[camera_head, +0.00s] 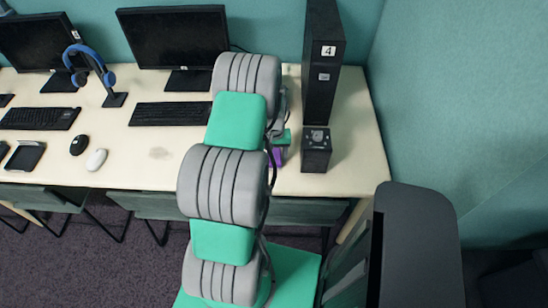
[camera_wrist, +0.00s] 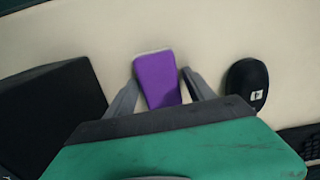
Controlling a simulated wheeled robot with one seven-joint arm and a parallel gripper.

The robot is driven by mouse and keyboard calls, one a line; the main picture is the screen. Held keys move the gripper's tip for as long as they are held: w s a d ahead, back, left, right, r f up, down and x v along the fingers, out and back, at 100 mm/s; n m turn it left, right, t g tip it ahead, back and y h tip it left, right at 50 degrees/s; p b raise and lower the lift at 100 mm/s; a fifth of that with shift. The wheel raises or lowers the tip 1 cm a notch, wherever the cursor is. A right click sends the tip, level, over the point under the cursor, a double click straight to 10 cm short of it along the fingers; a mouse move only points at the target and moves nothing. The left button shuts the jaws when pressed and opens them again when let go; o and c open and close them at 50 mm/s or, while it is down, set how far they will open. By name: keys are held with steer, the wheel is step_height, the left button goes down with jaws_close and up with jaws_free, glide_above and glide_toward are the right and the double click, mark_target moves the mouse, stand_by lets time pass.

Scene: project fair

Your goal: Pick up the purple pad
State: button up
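The purple pad (camera_wrist: 158,82) is a small rounded rectangle with a pale far edge, lying on the cream table top. In the wrist view its near end is hidden behind my gripper's body. My gripper (camera_wrist: 161,74) is open, with one finger on each side of the pad and thin gaps beside it. I cannot tell how high the fingertips are above the table. In the head view only a bit of the purple pad (camera_head: 278,157) shows beside my arm, which hides most of my gripper.
A black box (camera_head: 316,150) stands right of the pad, in front of a tall black tower (camera_head: 322,75). In the wrist view a black mouse (camera_wrist: 246,82) lies right of my gripper. A keyboard (camera_head: 169,114), monitors and a headset stand are on the left.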

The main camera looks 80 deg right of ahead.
mark_target(272, 156)
steer(key=c, duration=1.1)
steer(key=shift+r, duration=0.1)
steer(key=shift+r+b, duration=0.3)
steer(key=shift+r, duration=0.05)
steer(key=r, duration=0.2)
steer(key=r+b, duration=0.1)
steer(key=shift+w+a, duration=0.25)
steer(key=w+a+r+b, duration=0.2)
steer(key=w+a+r, duration=0.5)
steer(key=a+r, duration=0.2)
steer(key=shift+a, duration=1.2)
